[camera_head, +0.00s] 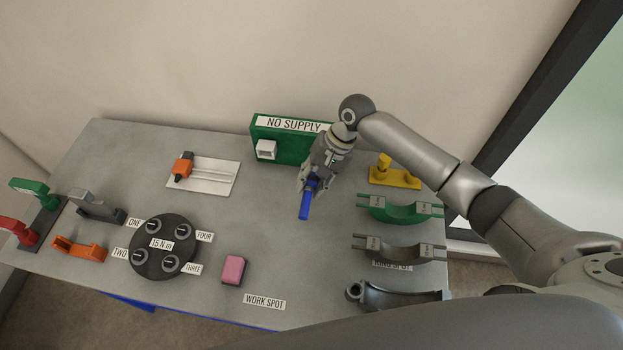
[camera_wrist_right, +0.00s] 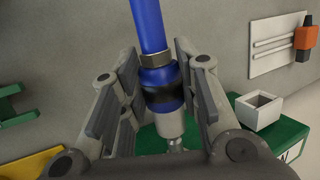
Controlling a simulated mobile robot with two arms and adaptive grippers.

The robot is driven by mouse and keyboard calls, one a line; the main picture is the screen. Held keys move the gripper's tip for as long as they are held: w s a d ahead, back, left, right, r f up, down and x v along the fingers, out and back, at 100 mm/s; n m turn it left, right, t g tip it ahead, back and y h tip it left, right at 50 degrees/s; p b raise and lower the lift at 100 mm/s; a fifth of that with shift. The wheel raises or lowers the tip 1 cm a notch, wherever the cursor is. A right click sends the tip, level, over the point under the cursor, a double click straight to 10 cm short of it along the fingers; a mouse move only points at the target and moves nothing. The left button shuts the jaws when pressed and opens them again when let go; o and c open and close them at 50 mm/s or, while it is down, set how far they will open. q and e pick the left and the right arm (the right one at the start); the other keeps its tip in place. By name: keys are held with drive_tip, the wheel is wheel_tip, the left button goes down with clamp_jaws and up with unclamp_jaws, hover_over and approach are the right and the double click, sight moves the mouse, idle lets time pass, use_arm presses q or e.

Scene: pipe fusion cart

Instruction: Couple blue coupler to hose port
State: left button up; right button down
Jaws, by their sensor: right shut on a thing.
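My right gripper (camera_head: 311,181) is shut on the blue coupler (camera_head: 305,206), in front of the green "NO SUPPLY" block at the table's back. In the right wrist view the coupler (camera_wrist_right: 160,85) lies between the two finger pads (camera_wrist_right: 162,95). It has a blue body, a dark band, a metal nut and a silver end. A blue hose or tube (camera_wrist_right: 148,25) extends from the nut. The silver end points toward a small metal fitting (camera_wrist_right: 177,146) at the green block, probably the hose port. Whether they are joined I cannot tell. The left gripper is not in view.
The green block (camera_head: 289,153) carries a white square socket (camera_head: 266,149). A yellow stand (camera_head: 394,178) and green and grey curved holders (camera_head: 400,212) stand to the right. A white plate (camera_head: 213,176), a black round disc (camera_head: 163,265) and a pink block (camera_head: 233,270) lie left. The table's middle is clear.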

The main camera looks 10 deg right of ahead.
sight(315, 168)
drive_tip(key=shift+w+d+b, duration=0.2)
drive_tip(key=shift+w, duration=0.35)
drive_tip(key=shift+w+d+b, duration=0.15)
drive_tip(key=shift+w+d, duration=0.05)
drive_tip(key=shift+w, duration=0.35)
drive_tip(key=shift+w+d, duration=0.1)
drive_tip(key=shift+w, duration=0.2)
drive_tip(key=shift+w+d+b, duration=0.25)
drive_tip(key=shift+w+b, duration=0.1)
drive_tip(key=shift+w, duration=0.15)
drive_tip(key=c, duration=1)
unclamp_jaws()
drive_tip(key=v, duration=1.2)
